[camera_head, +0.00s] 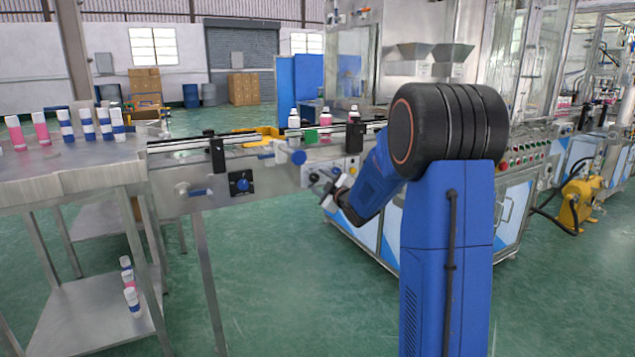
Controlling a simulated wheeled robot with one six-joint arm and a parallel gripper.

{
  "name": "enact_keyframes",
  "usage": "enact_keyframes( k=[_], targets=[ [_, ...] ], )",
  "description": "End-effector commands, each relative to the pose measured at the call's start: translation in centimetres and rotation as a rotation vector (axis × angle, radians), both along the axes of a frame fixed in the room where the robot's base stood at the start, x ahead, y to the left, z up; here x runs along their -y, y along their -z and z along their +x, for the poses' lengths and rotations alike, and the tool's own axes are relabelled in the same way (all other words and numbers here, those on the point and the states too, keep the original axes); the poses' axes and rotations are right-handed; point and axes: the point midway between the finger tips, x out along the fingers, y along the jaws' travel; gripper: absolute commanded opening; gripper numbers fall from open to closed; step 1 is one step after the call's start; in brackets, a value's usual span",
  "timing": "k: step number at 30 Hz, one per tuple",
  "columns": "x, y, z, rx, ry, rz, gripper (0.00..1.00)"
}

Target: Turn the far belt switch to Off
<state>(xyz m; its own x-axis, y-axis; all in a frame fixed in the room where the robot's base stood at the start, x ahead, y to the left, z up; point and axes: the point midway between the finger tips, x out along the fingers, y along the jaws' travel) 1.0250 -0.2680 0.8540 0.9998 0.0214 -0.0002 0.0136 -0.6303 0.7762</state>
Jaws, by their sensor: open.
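A belt switch (241,183), a black square plate with a blue round knob, is on the front side of the steel conveyor (215,160), left of my gripper. Its dial setting is too small to read. My gripper (331,190) is open, in front of the conveyor side near the machine, to the right of this switch and apart from it. The panel behind my gripper is partly hidden by it and by my arm. I cannot tell whether another belt switch is there, or which one is the far one.
A steel table (75,165) with pink and blue-and-white cans stands at left. White-capped bottles (294,124) stand on the conveyor. The filling machine (510,175), with a row of buttons, is at right behind my arm. The green floor (290,290) in front is clear.

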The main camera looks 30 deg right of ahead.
Motion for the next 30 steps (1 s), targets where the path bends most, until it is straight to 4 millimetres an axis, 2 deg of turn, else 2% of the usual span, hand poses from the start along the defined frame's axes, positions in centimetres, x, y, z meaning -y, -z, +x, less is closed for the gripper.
enact_keyframes(
  k=[18, 24, 30],
  targets=[
    [0.3, 0.0, -12.1, 0.000, 0.001, 0.000, 0.46],
    [0.3, 0.1, -14.8, -0.001, 0.002, 0.000, 0.46],
    [0.3, 0.1, -15.8, 0.000, 0.000, 0.000, 0.46]
  ],
)
